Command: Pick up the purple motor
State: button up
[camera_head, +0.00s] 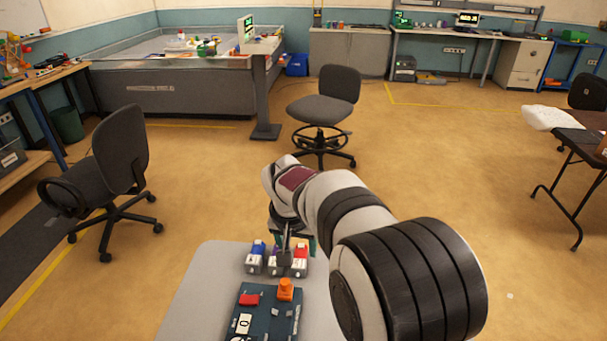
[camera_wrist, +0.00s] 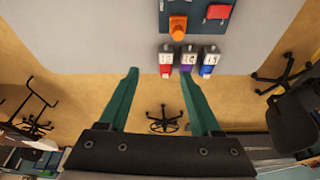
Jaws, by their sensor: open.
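Three small motors with grey bodies stand side by side near the far edge of the grey table (camera_head: 205,285). The purple motor (camera_head: 273,263) is in the middle and partly hidden by my gripper in the head view. It also shows in the wrist view (camera_wrist: 187,62), between the red motor (camera_wrist: 166,62) and the blue motor (camera_wrist: 209,62). My gripper (camera_wrist: 158,76) is open and empty, its two green fingers spread apart. In the wrist view the motors lie beyond the fingertips, with the purple motor nearest the right finger. I see no contact with it.
A dark control box (camera_head: 240,322) with a red switch (camera_head: 249,299) and an orange knob (camera_head: 285,290) sits on the table in front of the motors. Office chairs (camera_head: 322,110) stand on the floor around the table. The table's left side is clear.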

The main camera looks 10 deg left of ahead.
jog(key=w+a+f+n+t, duration=0.1)
jog(key=w+a+f, duration=0.4)
jog(key=a+f, duration=0.15)
jog(key=x, duration=0.4)
jog(key=w+x, duration=0.1)
jog(key=x, duration=0.4)
jog(key=a+x, duration=0.1)
jog(key=x, duration=0.3)
jog(key=shift+w, duration=0.4)
grip_shut()
